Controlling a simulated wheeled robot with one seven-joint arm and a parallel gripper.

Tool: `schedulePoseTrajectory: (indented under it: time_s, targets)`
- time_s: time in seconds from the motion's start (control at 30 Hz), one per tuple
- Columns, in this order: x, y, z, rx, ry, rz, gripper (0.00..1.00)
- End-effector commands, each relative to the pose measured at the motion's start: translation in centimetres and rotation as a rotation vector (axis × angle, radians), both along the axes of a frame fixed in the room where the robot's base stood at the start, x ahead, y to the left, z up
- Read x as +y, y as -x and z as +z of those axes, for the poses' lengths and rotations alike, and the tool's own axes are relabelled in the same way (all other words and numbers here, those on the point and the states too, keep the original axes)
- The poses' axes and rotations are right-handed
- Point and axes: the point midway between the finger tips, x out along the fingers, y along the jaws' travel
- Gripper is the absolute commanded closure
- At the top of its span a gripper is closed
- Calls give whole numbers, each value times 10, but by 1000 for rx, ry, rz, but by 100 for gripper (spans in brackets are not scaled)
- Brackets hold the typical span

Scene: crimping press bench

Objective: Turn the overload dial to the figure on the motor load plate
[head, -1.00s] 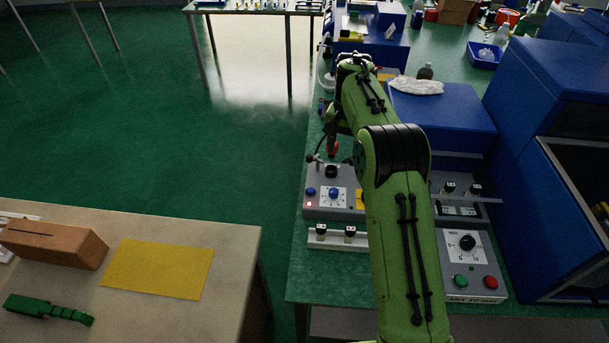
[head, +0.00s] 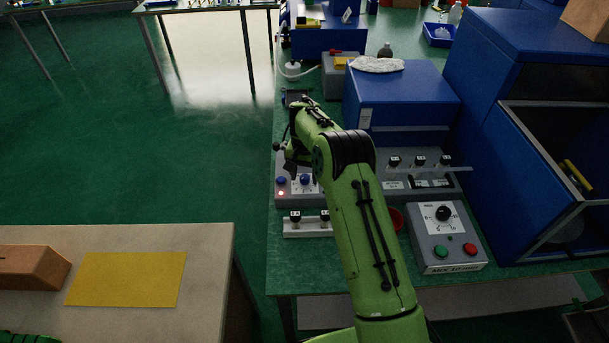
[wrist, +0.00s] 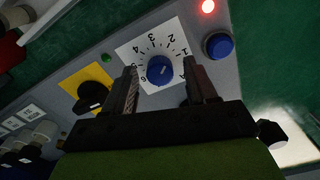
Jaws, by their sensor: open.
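The overload dial is a blue knob (wrist: 160,70) on a white scale (wrist: 149,49) with figures 1 to 6 and a letter A. A small pale mark shows on the knob, but I cannot tell which figure it points at. In the head view the knob (head: 305,181) is on the grey panel beside my gripper (head: 291,163). In the wrist view my gripper (wrist: 162,72) is open, with one finger on each side of the knob. Gaps show between knob and fingers; I cannot tell the depth. No plate is clearly readable as the motor load plate.
A blue button (wrist: 218,46) and lit red lamp (wrist: 208,6) sit right of the dial; a black knob on a yellow plate (wrist: 84,79) sits left. A grey box with a black dial (head: 443,213) stands at front right. A blue housing (head: 402,98) stands behind.

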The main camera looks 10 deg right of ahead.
Motion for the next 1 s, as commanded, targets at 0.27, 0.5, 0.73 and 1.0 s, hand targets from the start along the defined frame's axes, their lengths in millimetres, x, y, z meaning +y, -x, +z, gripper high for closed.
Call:
schedulePoseTrajectory:
  time_s: [0.27, 0.5, 0.73, 1.0]
  targets:
    - [0, 0, 0, -1, 0, 0, 52]
    - [0, 0, 0, -1, 0, 0, 89]
    - [0, 0, 1, -1, 0, 7, 99]
    - [0, 0, 2, -1, 0, 101, 99]
